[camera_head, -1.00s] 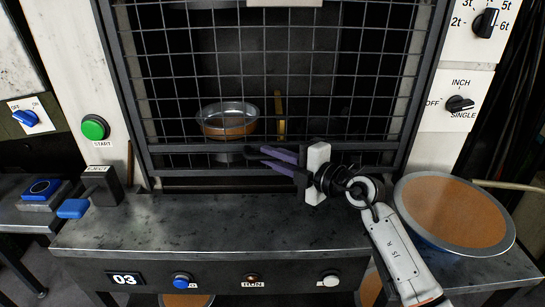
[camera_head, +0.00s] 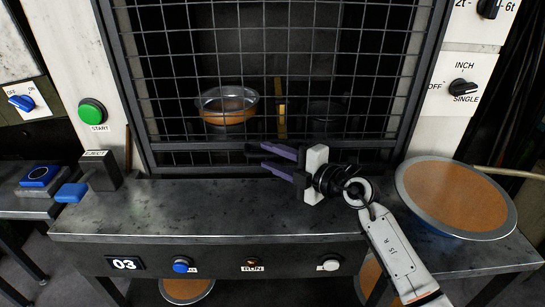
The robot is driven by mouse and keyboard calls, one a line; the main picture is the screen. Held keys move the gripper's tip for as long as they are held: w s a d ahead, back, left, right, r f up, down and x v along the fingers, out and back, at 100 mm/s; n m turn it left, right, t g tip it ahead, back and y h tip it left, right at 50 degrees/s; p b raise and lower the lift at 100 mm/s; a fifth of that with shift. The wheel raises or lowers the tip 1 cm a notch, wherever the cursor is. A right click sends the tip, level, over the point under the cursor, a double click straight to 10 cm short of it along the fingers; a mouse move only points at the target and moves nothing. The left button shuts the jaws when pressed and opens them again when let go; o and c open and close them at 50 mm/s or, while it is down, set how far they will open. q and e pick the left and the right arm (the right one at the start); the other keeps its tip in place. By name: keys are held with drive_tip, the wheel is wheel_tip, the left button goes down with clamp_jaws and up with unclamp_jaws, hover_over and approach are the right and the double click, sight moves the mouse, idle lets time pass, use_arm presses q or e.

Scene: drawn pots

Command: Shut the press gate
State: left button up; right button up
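The press gate (camera_head: 200,62) is a dark mesh grille in a dark frame across the press opening. Its lower edge is low, close above the dark bench top, and whether any gap is left there is hard to tell. My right gripper (camera_head: 262,156) is at the gate's lower edge, right of its middle. Its two purple fingers point left and stand apart, with no object seen between them; whether they touch the gate is unclear. My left gripper is not in view.
Behind the mesh are a pan (camera_head: 227,106) and a yellow upright bar (camera_head: 281,107). The bench (camera_head: 150,215) is mostly clear. A large round brown-topped pan (camera_head: 452,197) stands at right. A green START button (camera_head: 92,111) and a blue-levered block (camera_head: 72,192) are at left.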

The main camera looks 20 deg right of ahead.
drive_tip(key=v, duration=1)
drive_tip(key=shift+s+d, duration=0.1)
drive_tip(key=shift+s, duration=0.05)
